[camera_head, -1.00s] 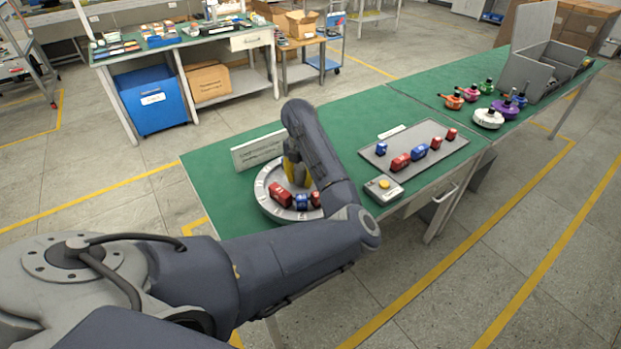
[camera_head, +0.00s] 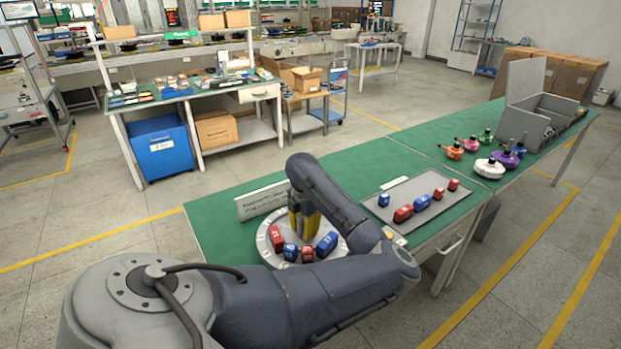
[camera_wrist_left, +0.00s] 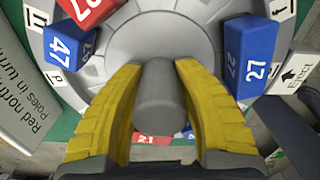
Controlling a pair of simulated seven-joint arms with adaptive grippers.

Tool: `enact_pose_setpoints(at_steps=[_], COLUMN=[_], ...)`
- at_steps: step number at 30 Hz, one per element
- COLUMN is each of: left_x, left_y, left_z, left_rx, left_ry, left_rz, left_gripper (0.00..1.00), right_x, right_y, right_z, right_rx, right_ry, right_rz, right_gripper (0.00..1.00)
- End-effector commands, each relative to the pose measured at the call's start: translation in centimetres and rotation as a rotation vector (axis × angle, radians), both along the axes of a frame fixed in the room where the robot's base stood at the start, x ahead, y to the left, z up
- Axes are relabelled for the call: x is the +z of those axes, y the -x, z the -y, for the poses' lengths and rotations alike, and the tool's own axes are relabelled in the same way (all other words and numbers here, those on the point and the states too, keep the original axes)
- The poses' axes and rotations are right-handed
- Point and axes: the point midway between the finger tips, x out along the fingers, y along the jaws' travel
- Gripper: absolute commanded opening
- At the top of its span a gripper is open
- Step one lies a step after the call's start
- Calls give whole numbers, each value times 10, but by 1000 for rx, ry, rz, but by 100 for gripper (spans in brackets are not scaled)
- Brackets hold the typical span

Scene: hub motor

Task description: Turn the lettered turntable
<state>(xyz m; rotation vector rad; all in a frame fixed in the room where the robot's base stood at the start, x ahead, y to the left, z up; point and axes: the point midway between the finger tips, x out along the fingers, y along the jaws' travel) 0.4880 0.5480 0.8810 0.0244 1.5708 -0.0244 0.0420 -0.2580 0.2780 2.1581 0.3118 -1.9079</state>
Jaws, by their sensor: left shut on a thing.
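The round grey turntable (camera_head: 263,245) lies on the green table and carries red and blue numbered blocks. Toward the front are a red block (camera_head: 277,238), a blue block (camera_head: 290,252), a smaller red block (camera_head: 307,254) and a blue block (camera_head: 327,243). In the left wrist view, blue blocks marked 47 (camera_wrist_left: 62,45) and 27 (camera_wrist_left: 250,55) sit near the lettered rim. My left gripper (camera_head: 304,227) points down at the turntable's middle. Its yellow fingers are shut on the grey central knob (camera_wrist_left: 158,95). My right gripper is out of view.
A sign (camera_head: 262,203) stands behind the turntable. A grey tray (camera_head: 437,187) with red and blue blocks lies to its right. A button box (camera_head: 393,236) is partly hidden by my arm.

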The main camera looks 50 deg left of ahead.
Motion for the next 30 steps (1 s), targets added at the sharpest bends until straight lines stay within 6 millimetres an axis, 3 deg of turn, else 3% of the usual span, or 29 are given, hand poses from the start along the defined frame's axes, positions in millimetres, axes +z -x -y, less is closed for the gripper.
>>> enact_pose_setpoints(at_steps=[24,25,30], left_x=[0,0,0], left_y=[1,1,1], left_z=[-1,-1,-1], left_rx=[-52,-52,-51], left_ry=[1,1,0], left_rz=[1,1,1], left_gripper=[0,35,55], right_x=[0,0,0], right_y=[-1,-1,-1], right_z=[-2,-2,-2], right_rx=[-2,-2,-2], right_ry=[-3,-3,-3], right_rz=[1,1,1], right_gripper=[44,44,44])
